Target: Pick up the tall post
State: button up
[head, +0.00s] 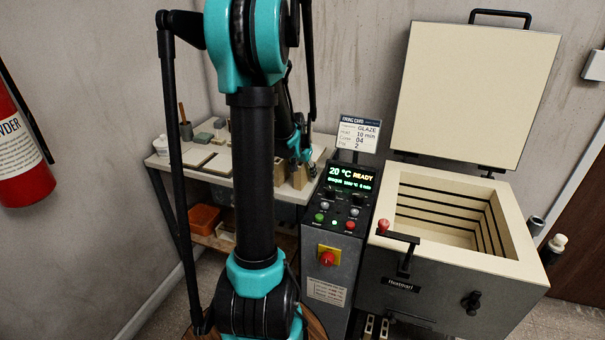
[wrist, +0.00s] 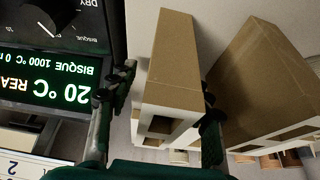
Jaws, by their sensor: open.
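A long, narrow tan post (wrist: 172,55) with a pale, hollow end lies in the picture between the two fingers of my gripper (wrist: 165,90) in the wrist view. The fingers are open, one on each side of it; the right finger looks close to its side, but I cannot tell if it touches. A wider tan post (wrist: 262,75) stands just right of the right finger. In the head view my gripper (head: 300,150) is over the right end of the worktable, above tan posts (head: 301,177) that my arm partly hides.
The kiln control box (head: 345,215) with its lit display (wrist: 45,85) is close to the left finger. The open kiln (head: 415,285) stands right of it. The worktable (head: 165,161) holds slabs, small blocks and a tool cup (head: 186,131) at its left.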

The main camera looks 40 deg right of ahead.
jog(key=shift+f, duration=0.2)
grip_shut()
jog(key=shift+r, duration=0.1)
dwell(0.4)
